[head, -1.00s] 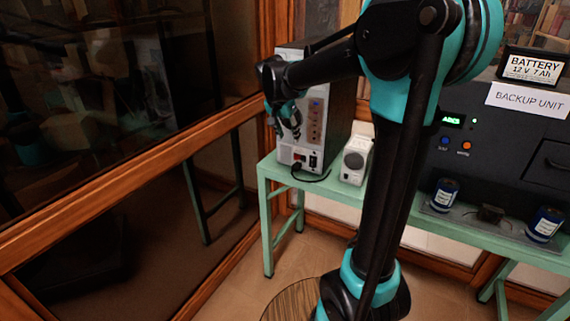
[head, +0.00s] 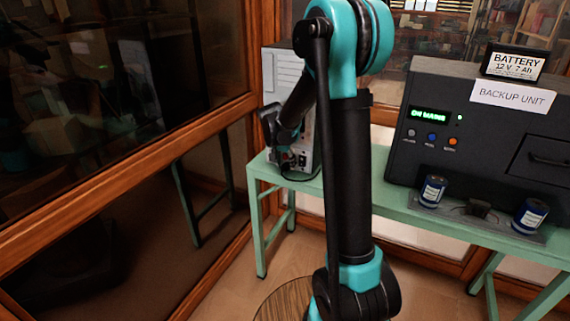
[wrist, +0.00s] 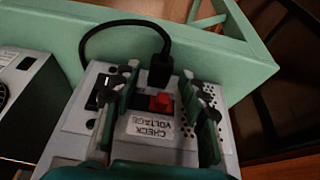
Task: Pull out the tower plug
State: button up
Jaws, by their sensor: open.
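The grey tower (head: 282,75) stands on the left end of the green table, partly hidden behind my arm. The wrist view shows its panel, with the black tower plug (wrist: 159,70) seated above a red switch (wrist: 160,102) and a "CHECK VOLTAGE" label. A black cable arches from the plug to the left. My gripper (wrist: 157,88) is open, with one finger on each side of the plug and switch. Whether a finger touches the panel cannot be told.
The green table (head: 392,208) carries a dark backup unit (head: 490,135) with a lit "ON MAINS" display, and two blue cans (head: 432,190) (head: 529,215) in front of it. A wood-framed glass wall (head: 120,180) stands close on the left. A pale device (wrist: 25,95) is beside the tower.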

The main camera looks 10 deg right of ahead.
jog(key=shift+f, duration=0.2)
grip_shut()
dwell(0.3)
